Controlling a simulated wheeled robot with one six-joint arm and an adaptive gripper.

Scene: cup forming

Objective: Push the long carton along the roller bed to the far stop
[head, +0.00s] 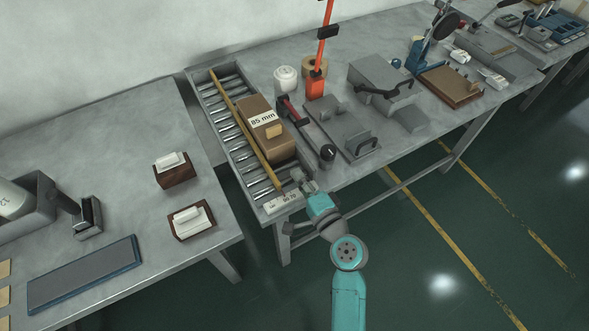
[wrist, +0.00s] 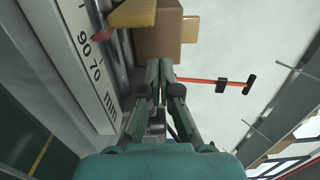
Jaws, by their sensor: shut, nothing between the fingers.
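The long brown carton (head: 279,149) lies on the roller bed (head: 257,189), with an "85 mm" label and a small tan block on it. Its length runs along the bed. Bare rollers show between it and the far end of the bed (head: 222,71); I cannot clearly make out the stop there. My gripper (head: 299,177) is at the near end of the bed, just short of the carton's near end. In the wrist view its fingers (wrist: 160,64) are shut and empty, pointing at the carton (wrist: 157,42). I cannot tell whether they touch it.
A yellow rail (head: 247,136) runs lengthwise left of the carton. A plate with numbers (head: 281,203) is at the bed's near end. A dark red-handled tool (head: 292,112), a grey fixture (head: 341,130) and an orange post (head: 315,85) stand close on the right.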

